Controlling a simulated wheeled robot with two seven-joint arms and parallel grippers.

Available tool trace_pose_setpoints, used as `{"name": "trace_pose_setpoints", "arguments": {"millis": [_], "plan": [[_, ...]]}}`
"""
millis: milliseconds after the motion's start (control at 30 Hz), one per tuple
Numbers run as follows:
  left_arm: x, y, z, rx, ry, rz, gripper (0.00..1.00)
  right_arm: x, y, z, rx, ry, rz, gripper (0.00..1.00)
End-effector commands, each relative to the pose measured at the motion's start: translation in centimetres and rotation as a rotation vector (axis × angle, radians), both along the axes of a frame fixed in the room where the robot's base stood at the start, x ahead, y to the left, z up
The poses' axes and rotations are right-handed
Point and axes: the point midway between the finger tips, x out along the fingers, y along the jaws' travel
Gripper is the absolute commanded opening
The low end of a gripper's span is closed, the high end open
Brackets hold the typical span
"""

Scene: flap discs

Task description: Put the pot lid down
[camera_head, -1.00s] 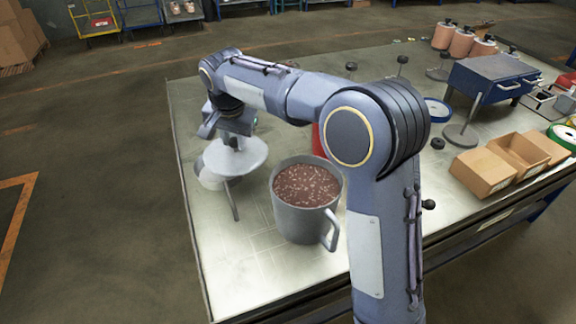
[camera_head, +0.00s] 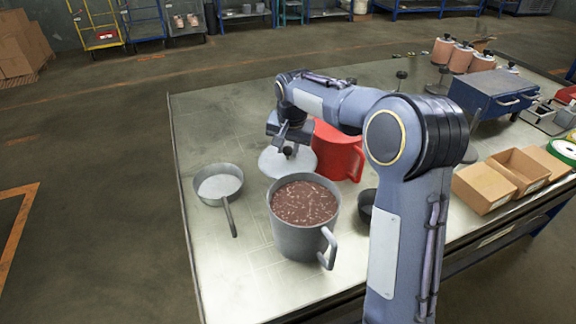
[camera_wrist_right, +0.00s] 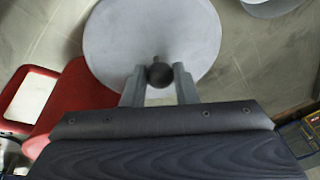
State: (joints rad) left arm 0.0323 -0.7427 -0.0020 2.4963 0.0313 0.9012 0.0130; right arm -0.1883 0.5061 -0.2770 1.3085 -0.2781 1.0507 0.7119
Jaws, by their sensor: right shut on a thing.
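The pot lid (camera_head: 273,164) is a pale grey disc with a dark knob. My right gripper (camera_head: 289,151) is shut on the knob. In the right wrist view the lid (camera_wrist_right: 120,38) lies flat below my fingers, with the knob between the fingertips (camera_wrist_right: 160,76). The lid is behind the grey pot (camera_head: 296,240), which is full of brown speckled contents, and left of the red pot (camera_head: 345,155). I cannot tell whether the lid touches the table. My left gripper is out of view.
A small pan (camera_head: 219,187) with a handle stands at the left on the table (camera_head: 235,120). Cardboard boxes (camera_head: 484,189) and a blue grill-like box (camera_head: 496,92) are at the right. The table's back left is clear.

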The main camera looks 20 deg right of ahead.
Motion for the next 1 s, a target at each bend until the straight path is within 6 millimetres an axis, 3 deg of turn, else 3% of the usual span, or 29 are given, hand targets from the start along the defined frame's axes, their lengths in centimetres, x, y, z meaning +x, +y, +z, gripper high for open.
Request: {"name": "trace_pose_setpoints", "arguments": {"millis": [533, 967, 1000], "plan": [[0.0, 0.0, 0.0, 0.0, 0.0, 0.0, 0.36, 0.0, 0.0, -6.6, 0.001, 0.001, 0.0, 0.02], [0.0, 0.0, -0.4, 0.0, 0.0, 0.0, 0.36, 0.0, 0.1, -7.4, 0.0, -0.001, 0.0, 0.02], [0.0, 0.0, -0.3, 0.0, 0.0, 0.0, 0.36, 0.0, 0.1, -7.4, 0.001, -0.001, 0.0, 0.29]]}}
